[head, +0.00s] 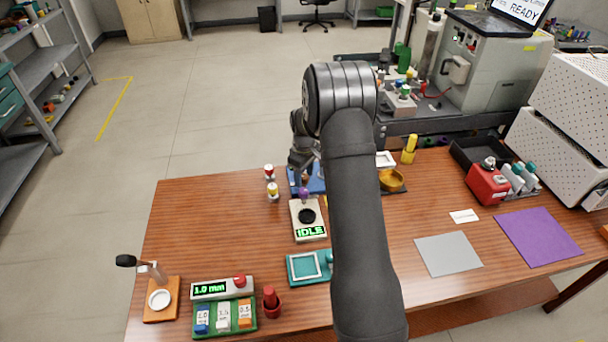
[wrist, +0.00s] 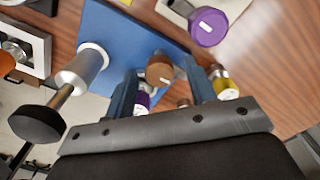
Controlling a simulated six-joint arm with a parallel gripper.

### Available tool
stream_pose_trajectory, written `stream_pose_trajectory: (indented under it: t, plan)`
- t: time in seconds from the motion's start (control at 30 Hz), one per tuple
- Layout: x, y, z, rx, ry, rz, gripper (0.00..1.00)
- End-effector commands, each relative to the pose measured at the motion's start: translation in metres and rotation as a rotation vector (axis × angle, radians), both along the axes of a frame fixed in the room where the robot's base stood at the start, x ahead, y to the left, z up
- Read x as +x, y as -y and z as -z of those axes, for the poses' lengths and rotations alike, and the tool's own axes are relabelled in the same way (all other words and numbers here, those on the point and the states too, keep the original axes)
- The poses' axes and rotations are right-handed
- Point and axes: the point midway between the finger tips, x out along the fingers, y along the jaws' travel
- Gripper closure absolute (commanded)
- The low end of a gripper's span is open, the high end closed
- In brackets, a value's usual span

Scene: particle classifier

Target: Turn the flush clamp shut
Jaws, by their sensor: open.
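My gripper (head: 303,158) is over a blue board (head: 318,186) at the table's back edge, beyond my arm. In the wrist view my gripper (wrist: 160,72) is open, its two dark blue fingers apart. A brown round piece (wrist: 160,70) shows between them; I cannot tell whether they touch it.
Yellow-capped (wrist: 225,85) and purple-capped (wrist: 208,26) pieces stand near the fingers. A white frame (wrist: 20,48) lies left of the post. In the head view an IDLE scale (head: 308,220) stands in front of the board. The table's left back area is clear.

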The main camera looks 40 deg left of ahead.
Motion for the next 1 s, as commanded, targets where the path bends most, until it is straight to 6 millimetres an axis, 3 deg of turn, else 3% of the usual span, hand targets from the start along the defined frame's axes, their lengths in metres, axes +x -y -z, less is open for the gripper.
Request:
stream_pose_trajectory:
  t: [0.27, 0.5, 1.0]
  plan:
    - [-0.0001, 0.0001, 0.0016, 0.0, 0.0, 0.0, 0.49]
    - [-0.0001, 0.0001, 0.0013, 0.0, 0.0, 0.0, 0.94]
    - [0.0, 0.0001, 0.0011, 0.0, -0.001, 0.132, 0.94]
